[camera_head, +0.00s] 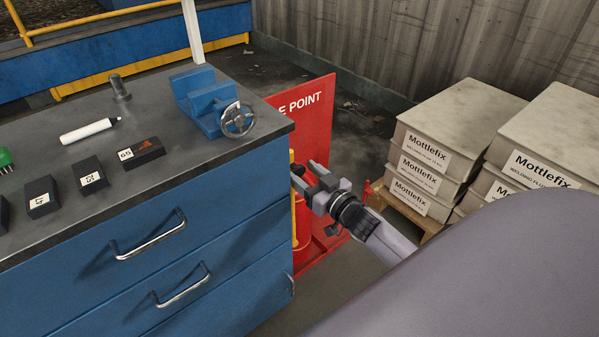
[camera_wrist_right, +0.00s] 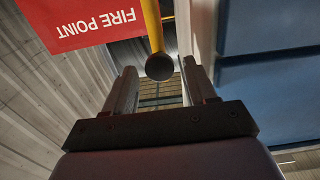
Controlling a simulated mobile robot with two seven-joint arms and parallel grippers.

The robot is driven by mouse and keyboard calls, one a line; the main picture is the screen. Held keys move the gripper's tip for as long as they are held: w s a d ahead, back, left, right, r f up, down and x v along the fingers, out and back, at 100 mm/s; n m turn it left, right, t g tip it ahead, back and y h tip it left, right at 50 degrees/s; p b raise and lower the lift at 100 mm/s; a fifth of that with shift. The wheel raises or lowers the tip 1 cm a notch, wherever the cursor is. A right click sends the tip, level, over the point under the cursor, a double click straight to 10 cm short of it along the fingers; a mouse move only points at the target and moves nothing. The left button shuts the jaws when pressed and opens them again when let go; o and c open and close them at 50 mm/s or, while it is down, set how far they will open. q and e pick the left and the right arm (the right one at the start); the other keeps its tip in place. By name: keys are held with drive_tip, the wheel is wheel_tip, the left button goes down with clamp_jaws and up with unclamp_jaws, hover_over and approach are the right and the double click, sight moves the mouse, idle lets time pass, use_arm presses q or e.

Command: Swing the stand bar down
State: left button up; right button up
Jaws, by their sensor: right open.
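My right gripper (camera_head: 307,176) is open beside the right side of the blue cabinet, in front of the red fire point stand (camera_head: 323,125). A yellow bar (camera_head: 294,212) shows as a thin upright strip by the cabinet's edge, partly hidden by the cabinet and my gripper. In the right wrist view, the yellow bar (camera_wrist_right: 152,25) ends in a dark round tip (camera_wrist_right: 159,66), which appears between the two open fingers; I cannot tell whether either finger touches it. The red "FIRE POINT" panel (camera_wrist_right: 82,20) is at the upper left there. My left gripper is not in view.
The blue cabinet (camera_head: 150,285) fills the left, with a vise (camera_head: 212,105), a white marker (camera_head: 90,131) and dark numbered blocks on top. Stacked Mottlefix boxes (camera_head: 425,150) stand on a pallet at the right. Some bare floor shows between stand and pallet.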

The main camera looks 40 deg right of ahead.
drive_tip(key=shift+w+a, duration=0.1)
drive_tip(key=shift+w, duration=1.1)
clamp_jaws()
